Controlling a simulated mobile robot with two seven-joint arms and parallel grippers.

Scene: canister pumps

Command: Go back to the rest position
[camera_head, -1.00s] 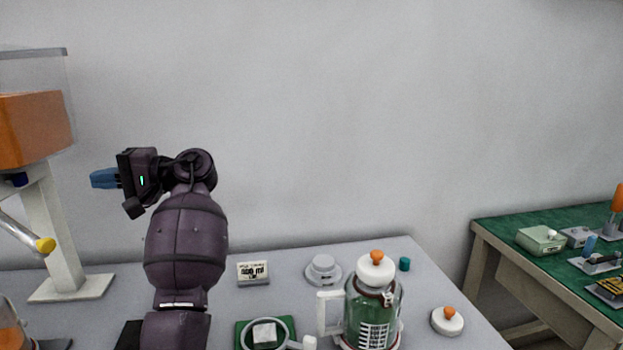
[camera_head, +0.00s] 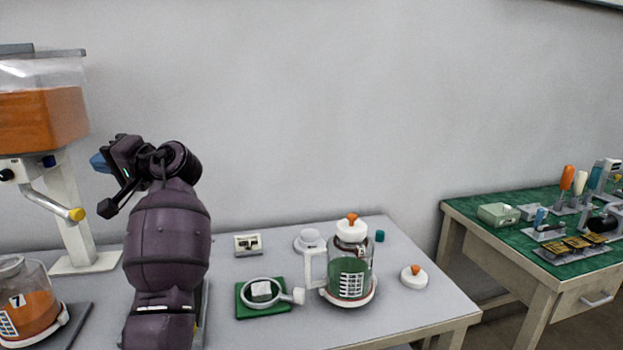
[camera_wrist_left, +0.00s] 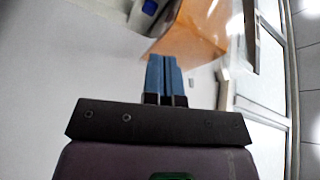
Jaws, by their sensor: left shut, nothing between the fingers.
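My left gripper (camera_head: 99,162) is raised in front of the wall at the left of the head view, its blue fingers pointing left toward the dispenser. In the left wrist view its two blue fingers (camera_wrist_left: 163,75) lie side by side, shut with nothing between them. The upper arm link hides part of the table behind it. My right gripper is in neither view.
A dispenser with an orange-filled hopper (camera_head: 42,120) and lever (camera_head: 50,203) stands left, a numbered jar (camera_head: 30,305) below it. A green-filled canister (camera_head: 350,265), a green mat (camera_head: 262,310) and a white lid (camera_head: 413,277) are on the grey table. A green-topped bench (camera_head: 520,235) stands right.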

